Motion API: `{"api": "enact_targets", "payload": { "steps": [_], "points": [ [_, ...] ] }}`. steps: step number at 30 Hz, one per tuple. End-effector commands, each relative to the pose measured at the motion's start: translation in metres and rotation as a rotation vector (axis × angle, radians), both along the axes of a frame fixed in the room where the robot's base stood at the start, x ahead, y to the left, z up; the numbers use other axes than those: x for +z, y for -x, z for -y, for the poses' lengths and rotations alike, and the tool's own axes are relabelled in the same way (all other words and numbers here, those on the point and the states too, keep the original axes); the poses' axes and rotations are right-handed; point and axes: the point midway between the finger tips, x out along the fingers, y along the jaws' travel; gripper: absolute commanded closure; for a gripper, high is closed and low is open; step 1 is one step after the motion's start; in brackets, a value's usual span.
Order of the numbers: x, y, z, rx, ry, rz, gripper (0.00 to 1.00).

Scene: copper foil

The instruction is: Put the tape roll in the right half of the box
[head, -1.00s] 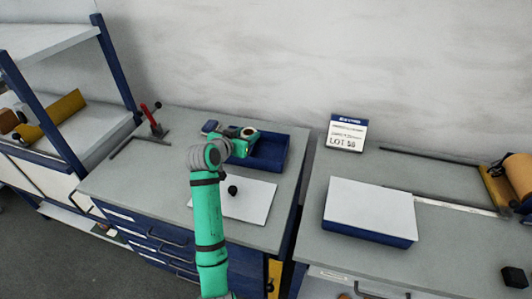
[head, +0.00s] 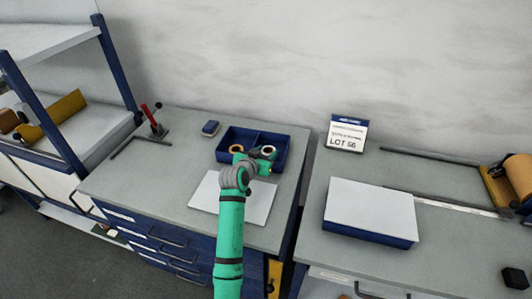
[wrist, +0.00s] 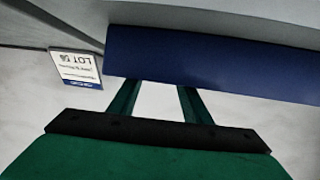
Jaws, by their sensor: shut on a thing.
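The blue box (head: 287,150) stands at the back of the left bench, with a divider splitting it into two halves. My gripper (head: 266,153) is over the right half, reaching in from the front. It is shut on a pale ring-shaped roll with a dark centre, the tape roll (head: 270,149), at the right half; whether it touches the floor of the box I cannot tell. In the wrist view both fingers run behind a blue box wall (wrist: 210,55), which hides their tips and the roll.
An orange-tan roll (head: 237,148) lies in the box's left half. A small blue object (head: 210,127) stands left of the box, and a white sheet (head: 205,196) lies in front. A sign (head: 346,133) and a white-topped blue case (head: 369,211) are on the right bench.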

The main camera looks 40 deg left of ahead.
Motion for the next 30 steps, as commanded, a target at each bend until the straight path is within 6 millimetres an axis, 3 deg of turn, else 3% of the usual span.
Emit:
{"api": "enact_targets", "payload": {
  "steps": [22,23,25,30],
  "points": [
    [-0.016,0.0,0.001,-0.002,0.004,-0.006,0.78],
    [-0.017,0.0,0.001,-0.002,0.005,-0.008,0.53],
    [-0.018,0.0,0.001,-0.002,0.006,-0.01,0.37],
    [-0.021,-0.001,0.004,-0.006,0.008,-0.014,0.37]
  ]
}}
